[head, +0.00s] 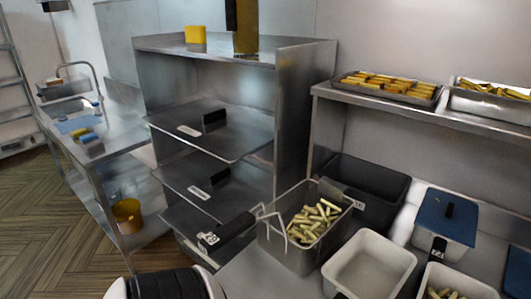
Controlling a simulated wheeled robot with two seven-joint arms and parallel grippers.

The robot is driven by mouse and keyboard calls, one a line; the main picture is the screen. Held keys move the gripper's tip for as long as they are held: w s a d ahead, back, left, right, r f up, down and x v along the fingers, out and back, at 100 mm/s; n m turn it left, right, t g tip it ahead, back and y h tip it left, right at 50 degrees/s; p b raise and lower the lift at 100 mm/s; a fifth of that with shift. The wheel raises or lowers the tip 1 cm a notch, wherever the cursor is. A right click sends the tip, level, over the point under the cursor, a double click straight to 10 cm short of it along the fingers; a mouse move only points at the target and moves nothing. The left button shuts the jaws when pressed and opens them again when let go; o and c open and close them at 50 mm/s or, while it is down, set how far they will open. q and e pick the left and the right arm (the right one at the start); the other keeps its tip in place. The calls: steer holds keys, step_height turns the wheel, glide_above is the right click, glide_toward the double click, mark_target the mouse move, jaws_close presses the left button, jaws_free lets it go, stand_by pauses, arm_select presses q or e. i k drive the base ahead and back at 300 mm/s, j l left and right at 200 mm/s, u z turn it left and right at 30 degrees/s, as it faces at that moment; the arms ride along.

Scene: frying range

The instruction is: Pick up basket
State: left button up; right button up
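The basket (274,240) is a metal, rectangular container with light yellow fry-shaped sticks in it. It stands upright on the counter in the lower middle of the head view. Bent wire at its left side appears to join a black grip (232,231), which points left past the counter edge, in front of the lowest shelf. Neither of my grippers shows in this view, and nothing is seen holding the basket.
A black bin (368,180) is close behind the basket, and a white bin (369,265) stands close on its right. A blue-lidded container (446,215) is farther right. A metal shelf unit (290,110) rises behind left. Food trays (388,88) sit on the upper right shelf.

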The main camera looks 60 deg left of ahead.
mark_target(300, 227)
steer(key=u, duration=1.65)
